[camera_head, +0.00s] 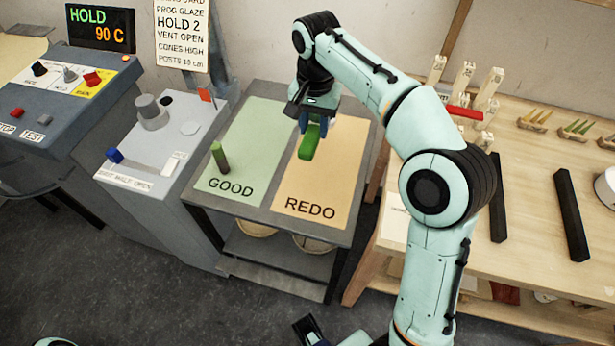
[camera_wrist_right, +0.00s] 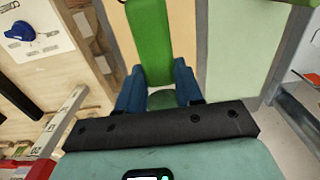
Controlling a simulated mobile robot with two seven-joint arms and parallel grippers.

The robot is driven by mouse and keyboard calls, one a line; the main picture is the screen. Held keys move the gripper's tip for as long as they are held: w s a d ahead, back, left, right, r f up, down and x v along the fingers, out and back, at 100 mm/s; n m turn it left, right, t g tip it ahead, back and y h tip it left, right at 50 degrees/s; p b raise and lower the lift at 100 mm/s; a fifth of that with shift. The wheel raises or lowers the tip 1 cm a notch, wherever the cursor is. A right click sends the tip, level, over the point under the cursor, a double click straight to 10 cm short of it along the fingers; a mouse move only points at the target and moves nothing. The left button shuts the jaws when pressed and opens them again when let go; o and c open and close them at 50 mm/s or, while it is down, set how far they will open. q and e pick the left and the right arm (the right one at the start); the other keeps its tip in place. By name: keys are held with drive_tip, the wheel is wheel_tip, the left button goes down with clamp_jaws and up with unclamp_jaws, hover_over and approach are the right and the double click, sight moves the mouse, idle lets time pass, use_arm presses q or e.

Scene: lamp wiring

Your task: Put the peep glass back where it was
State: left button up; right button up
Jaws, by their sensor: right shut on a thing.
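My right gripper (camera_head: 306,124) is shut on a green bar-shaped piece (camera_head: 309,142) and holds it over the seam side of the orange REDO panel (camera_head: 335,165). In the right wrist view, the green piece (camera_wrist_right: 151,40) sticks out between the blue fingers (camera_wrist_right: 160,88). I cannot tell for certain whether this piece is the peep glass.
A grey box (camera_head: 170,215) at left carries a grey cylinder (camera_head: 152,112) and a blue knob (camera_head: 115,156). The wooden bench (camera_head: 535,190) at right holds black bars and pale upright pieces. In the right wrist view, a blue thing (camera_wrist_right: 18,30) lies on white paper.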

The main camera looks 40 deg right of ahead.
sight(313, 183)
wheel_tip(313, 183, down, 19)
drive_tip(key=b, duration=0.4)
drive_tip(key=shift+f, duration=0.1)
use_arm(q)
drive_tip(key=f, duration=0.1)
drive_tip(key=w+f, duration=0.1)
drive_tip(key=f, duration=0.1)
drive_tip(key=shift+f+t, duration=0.15)
drive_tip(key=shift+t, duration=0.15)
use_arm(e)
drive_tip(key=o, duration=1.1)
drive_tip(key=shift+c, duration=0.2)
drive_tip(key=shift+f, duration=0.1)
drive_tip(key=shift+f+b, duration=0.2)
drive_tip(key=shift+b, duration=0.15)
use_arm(q)
drive_tip(key=r+p, duration=0.1)
drive_tip(key=p, duration=0.2)
drive_tip(key=shift+s+r, duration=0.4)
use_arm(e)
wheel_tip(313, 183, up, 14)
drive_tip(key=shift+s+d+f, duration=0.15)
drive_tip(key=shift+d, duration=0.05)
